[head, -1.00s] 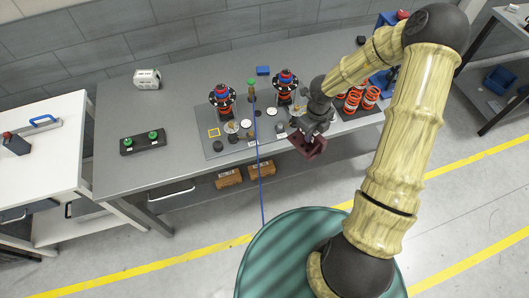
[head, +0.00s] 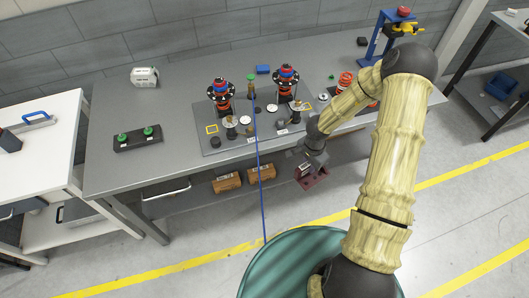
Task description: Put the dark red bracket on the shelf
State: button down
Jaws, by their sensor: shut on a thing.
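The dark red bracket (head: 313,179) is held in my gripper (head: 309,168), in front of the grey workbench and lower in the picture than its front edge. My gripper is shut on it; the fingers are small and partly hidden by the wrist. The bracket looks clear of the bench top. A lower shelf (head: 196,201) runs under the bench, to the left of and behind the bracket. I cannot tell the bracket's exact height against this shelf.
Two brown boxes (head: 227,182) stand on the lower shelf, left of the bracket. The bench top (head: 185,95) carries a mat with several parts, a black block with green knobs (head: 137,138) and a blue press (head: 383,40).

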aim_at(306, 179)
jog(key=f+n+b, duration=0.1)
jog(key=f+n, duration=0.2)
jog(key=f+n+b, duration=0.2)
jog(key=f+n, duration=0.1)
jog(key=s+f+n+b, duration=0.1)
jog(key=f+n, duration=0.2)
jog(key=shift+a, duration=0.15)
jog(key=shift+s+f+n+b, duration=0.15)
jog(key=shift+f+n+b, duration=0.2)
jog(key=shift+n, duration=0.65)
jog(key=shift+f, duration=0.1)
